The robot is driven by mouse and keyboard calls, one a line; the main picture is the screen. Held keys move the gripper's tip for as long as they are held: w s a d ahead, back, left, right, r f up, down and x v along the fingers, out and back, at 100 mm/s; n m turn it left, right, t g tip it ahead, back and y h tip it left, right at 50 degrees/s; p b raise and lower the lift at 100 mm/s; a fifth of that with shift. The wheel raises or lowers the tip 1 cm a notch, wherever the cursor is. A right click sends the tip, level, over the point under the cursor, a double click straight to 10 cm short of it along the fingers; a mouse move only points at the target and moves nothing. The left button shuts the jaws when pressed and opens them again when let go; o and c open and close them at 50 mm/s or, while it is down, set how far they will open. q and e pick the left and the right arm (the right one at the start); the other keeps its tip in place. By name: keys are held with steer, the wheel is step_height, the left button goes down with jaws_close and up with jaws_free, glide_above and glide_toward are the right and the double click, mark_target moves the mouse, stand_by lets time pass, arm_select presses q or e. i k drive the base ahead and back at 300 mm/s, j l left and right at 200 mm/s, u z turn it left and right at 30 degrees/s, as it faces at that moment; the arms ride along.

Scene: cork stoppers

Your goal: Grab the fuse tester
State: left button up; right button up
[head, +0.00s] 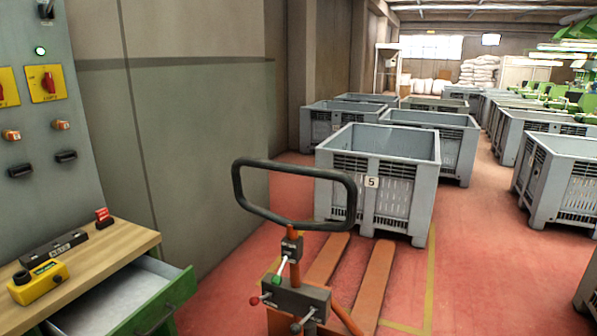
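A yellow box-shaped device (38,282) with a dark round part on top and a small label lies on the wooden worktop (110,250) at the lower left. A long dark grey device (54,247) with small pale markings lies behind it. A small red block-like item (103,217) with a dark base stands near the worktop's back edge. The yellow device looks most like a fuse tester, but I cannot read its label to be certain. Neither of my grippers shows in the head view.
An open green drawer (168,300) juts out under the worktop. A grey control panel (35,120) rises behind it. A pallet truck handle (293,165) stands in the middle, before a grey crate (400,195) numbered 5. Red floor (240,285) lies between drawer and truck.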

mark_target(27, 286)
steer(key=u, duration=1.55)
